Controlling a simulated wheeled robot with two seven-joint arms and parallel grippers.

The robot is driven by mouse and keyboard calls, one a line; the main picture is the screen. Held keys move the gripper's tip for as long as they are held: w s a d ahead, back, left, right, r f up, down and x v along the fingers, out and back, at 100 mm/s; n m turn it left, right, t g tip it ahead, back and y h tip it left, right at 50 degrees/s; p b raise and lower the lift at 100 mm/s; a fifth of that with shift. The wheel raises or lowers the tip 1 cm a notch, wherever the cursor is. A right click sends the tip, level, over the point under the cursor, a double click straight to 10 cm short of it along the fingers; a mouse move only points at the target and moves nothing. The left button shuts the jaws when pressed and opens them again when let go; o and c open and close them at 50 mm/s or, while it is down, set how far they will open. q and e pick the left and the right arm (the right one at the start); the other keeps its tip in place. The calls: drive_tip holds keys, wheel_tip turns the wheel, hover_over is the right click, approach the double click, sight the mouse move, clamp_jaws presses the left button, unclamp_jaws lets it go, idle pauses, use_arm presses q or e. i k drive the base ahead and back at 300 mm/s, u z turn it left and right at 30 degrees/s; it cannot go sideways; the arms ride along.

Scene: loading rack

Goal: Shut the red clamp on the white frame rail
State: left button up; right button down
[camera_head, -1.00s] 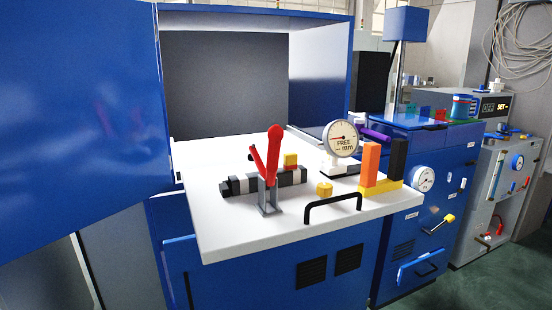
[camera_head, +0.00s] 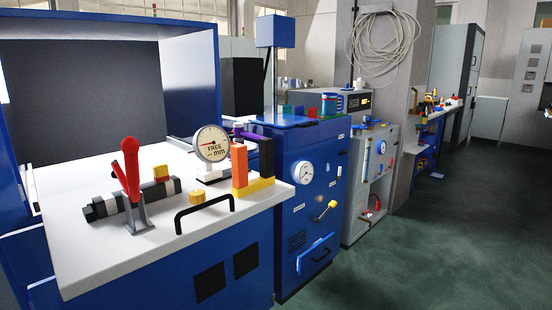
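A red clamp handle (camera_head: 131,168) stands up on a grey bracket (camera_head: 137,215) on the white tabletop at the left. Its lever points up and leans slightly. A black, grey and white striped bar (camera_head: 160,192) lies just behind the bracket. I cannot tell which part is the white frame rail; the white tabletop (camera_head: 90,255) is the nearest white surface to the clamp. Neither of my grippers shows in the head view.
A dial gauge (camera_head: 211,144), an orange block (camera_head: 239,165), a black block (camera_head: 266,158) and a black handle (camera_head: 204,208) stand right of the clamp. Blue cabinet walls (camera_head: 110,22) enclose the back. Green floor (camera_head: 440,245) is free at the right.

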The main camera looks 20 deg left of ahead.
sight(130, 147)
drive_tip(key=z, duration=0.65)
drive_tip(key=k, duration=0.35)
drive_tip(key=u, duration=1.75)
